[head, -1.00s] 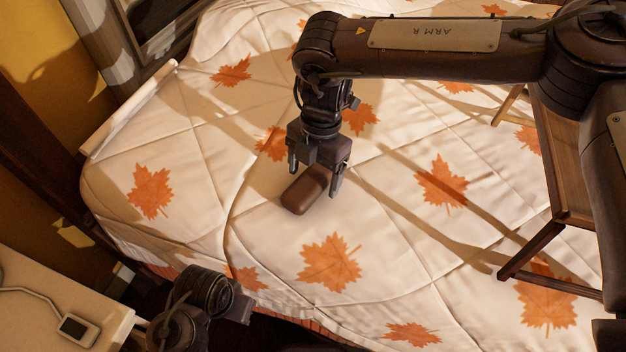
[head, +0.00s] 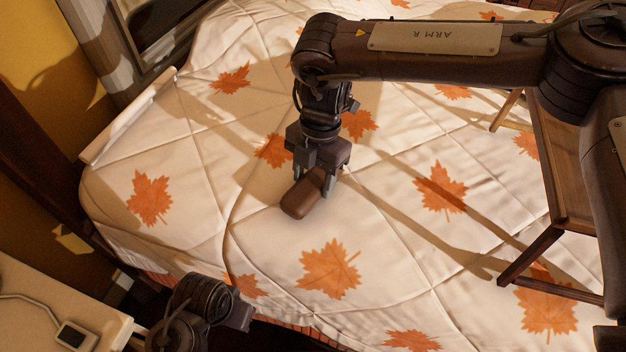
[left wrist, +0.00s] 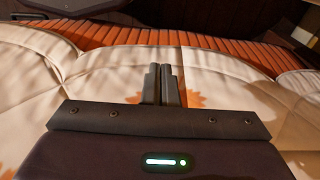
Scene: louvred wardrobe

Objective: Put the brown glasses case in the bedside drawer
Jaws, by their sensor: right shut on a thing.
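The brown glasses case (head: 301,200) lies on the leaf-patterned bedspread in the middle of the head view. My right gripper (head: 314,187) reaches down over it and is shut on its far end, one finger on each side. The case is on or very close to the bedspread. My left gripper shows in the left wrist view (left wrist: 161,84), its two fingers together with nothing visible between them, beside the edge of the bed. In the head view the left arm is at the lower left, away from the case. The bedside drawer cannot be made out.
The bed (head: 230,190) fills the middle. A pale bedside top (head: 30,285) with a small device (head: 76,336) and cable is at the lower left. A wooden tray table (head: 560,170) stands on the bed at the right, its legs near my right arm.

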